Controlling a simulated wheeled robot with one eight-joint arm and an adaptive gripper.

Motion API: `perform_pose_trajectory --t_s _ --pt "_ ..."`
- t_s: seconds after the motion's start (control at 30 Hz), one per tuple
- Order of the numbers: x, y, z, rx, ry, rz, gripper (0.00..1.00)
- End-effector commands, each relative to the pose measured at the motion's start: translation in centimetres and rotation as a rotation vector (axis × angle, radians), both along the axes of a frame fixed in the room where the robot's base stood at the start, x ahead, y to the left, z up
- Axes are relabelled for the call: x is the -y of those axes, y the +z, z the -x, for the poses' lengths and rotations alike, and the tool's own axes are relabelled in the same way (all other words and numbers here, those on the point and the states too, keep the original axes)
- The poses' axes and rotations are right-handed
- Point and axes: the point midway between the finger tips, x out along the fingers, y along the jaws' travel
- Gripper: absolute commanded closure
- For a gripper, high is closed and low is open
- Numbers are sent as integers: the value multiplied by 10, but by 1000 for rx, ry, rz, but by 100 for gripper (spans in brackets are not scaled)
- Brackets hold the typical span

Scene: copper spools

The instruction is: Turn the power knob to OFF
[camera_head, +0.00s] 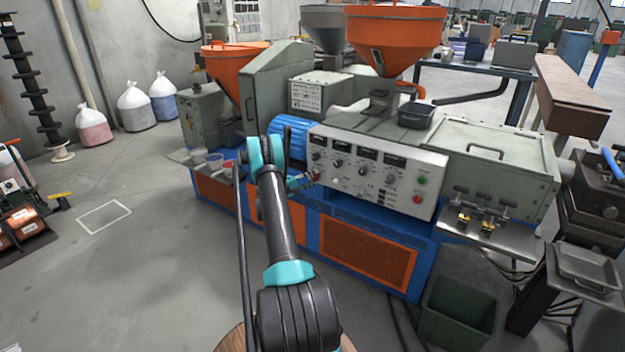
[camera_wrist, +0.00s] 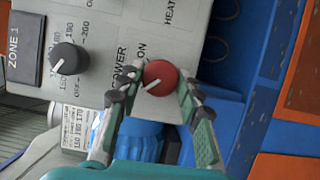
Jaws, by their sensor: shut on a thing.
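The red power knob (camera_wrist: 160,74) is on the grey control panel, beside the printed words POWER and ON. In the head view my gripper (camera_head: 305,182) is at the left end of the control panel (camera_head: 345,185), where my arm and fingers partly cover that corner.
A black ZONE 1 knob (camera_wrist: 69,58) is near the red knob on the panel. A blue ribbed motor cover (camera_head: 290,130) is just left of the panel. A green crate (camera_head: 457,318) stands at the front right. The floor to the left is mostly open.

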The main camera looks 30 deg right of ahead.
Motion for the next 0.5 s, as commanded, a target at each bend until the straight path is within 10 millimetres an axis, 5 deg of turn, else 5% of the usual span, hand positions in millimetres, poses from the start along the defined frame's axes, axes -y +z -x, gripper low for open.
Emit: perform_pose_trajectory --t_s 0.13,0.17,0.3,0.5 --pt "0 -1 0 0 1 -1 94" --pt "0 0 0 0 1 -1 61" --pt "0 0 0 1 1 -1 44" --pt "0 0 0 1 1 -1 44"
